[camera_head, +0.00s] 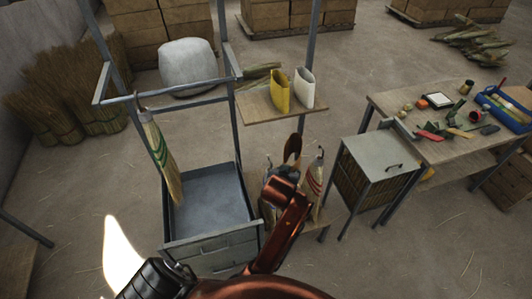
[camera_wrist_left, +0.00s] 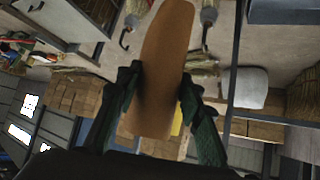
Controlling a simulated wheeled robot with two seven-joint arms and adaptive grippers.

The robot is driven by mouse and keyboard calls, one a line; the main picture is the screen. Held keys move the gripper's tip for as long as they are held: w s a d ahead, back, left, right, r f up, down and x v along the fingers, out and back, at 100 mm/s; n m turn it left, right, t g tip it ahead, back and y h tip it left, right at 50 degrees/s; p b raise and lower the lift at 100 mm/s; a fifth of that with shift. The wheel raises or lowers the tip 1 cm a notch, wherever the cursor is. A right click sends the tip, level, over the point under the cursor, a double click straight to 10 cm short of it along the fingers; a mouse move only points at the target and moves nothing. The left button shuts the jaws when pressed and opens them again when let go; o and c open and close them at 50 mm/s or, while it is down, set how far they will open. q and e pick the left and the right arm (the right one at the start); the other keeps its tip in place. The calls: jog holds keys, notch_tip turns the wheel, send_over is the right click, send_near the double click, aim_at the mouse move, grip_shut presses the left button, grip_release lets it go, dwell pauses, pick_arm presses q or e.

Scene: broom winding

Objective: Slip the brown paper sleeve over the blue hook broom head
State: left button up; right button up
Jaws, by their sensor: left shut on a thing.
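My left gripper (camera_wrist_left: 158,85) is shut on the brown paper sleeve (camera_wrist_left: 165,50), which stands between its dark green fingers in the left wrist view. In the head view the arm partly hides the sleeve and my left gripper (camera_head: 292,150), in front of the low stand. A broom with green bands (camera_head: 160,155) hangs by its hook from the rack bar at left. A broom with red bands (camera_head: 312,182) is just right of my left gripper, its hook upward. I cannot make out a blue hook on either broom. My right gripper is not in view.
A yellow sleeve (camera_head: 278,90) and a white sleeve (camera_head: 304,88) stand on a small wooden shelf (camera_head: 258,107). A grey bin (camera_head: 212,198) is below the rack. A metal cabinet (camera_head: 378,155) and a cluttered worktable (camera_head: 400,103) are at right. Open floor lies between.

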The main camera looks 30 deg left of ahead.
pick_arm(q)
jog(key=w+a+f+n+g+y+p, duration=0.3)
jog(key=w+a+f+n, duration=0.3)
jog(key=w+a, duration=0.3)
jog(key=shift+w+a+f+y+p, duration=0.25)
jog(key=shift+a+f+y+p, duration=0.25)
jog(key=shift+a+y, duration=0.45)
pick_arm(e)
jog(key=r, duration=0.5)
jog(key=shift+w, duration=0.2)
pick_arm(q)
jog(key=shift+s+f, duration=0.1)
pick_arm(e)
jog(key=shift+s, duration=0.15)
pick_arm(q)
jog(key=shift+f, duration=0.15)
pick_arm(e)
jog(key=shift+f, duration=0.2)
pick_arm(q)
notch_tip(320, 180, down, 7)
jog(key=b, duration=0.4)
jog(key=shift+b, duration=0.4)
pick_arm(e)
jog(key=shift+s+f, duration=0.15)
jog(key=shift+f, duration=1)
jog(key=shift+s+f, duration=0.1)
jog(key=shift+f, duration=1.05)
